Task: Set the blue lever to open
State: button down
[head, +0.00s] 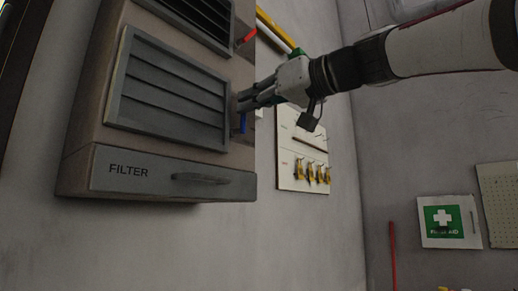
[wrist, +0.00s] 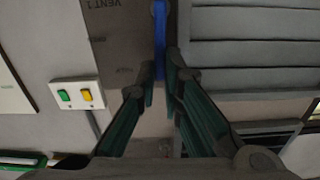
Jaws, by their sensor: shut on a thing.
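The blue lever (head: 243,123) is on the right side of the wall-mounted vent unit (head: 75,150), beside the lower louvre; its visible part points down in the head view. My gripper (head: 243,101) is at the unit's side, with its fingers at the lever. In the wrist view, the blue lever (wrist: 159,38) runs as an upright strip between the fingertips of my gripper (wrist: 161,78). The fingers are shut on it, one on each side.
A red lever (head: 246,37) sits higher on the same side of the unit. A filter drawer (head: 145,172) with a handle is below. A board with yellow-tagged hooks (head: 302,142) hangs on the wall behind. A plate with green and yellow switches (wrist: 76,95) is left in the wrist view.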

jog(key=shift+w+d+f+m+p, duration=0.25)
jog(key=shift+w+d+f+m, duration=0.35)
jog(key=shift+m, duration=1.65)
jog(key=shift+w+d+f+m+p, duration=0.25)
jog(key=shift+w+d+f+m, duration=0.25)
jog(key=shift+m, duration=1.7)
jog(key=shift+w+d+f+m+p, duration=0.35)
jog(key=shift+w+f+m, duration=0.4)
jog(key=shift+m, duration=1.5)
jog(key=shift+w, duration=0.1)
jog(key=c, duration=1.7)
grip_release()
jog(key=shift+d, duration=0.15)
jog(key=v, duration=1.2)
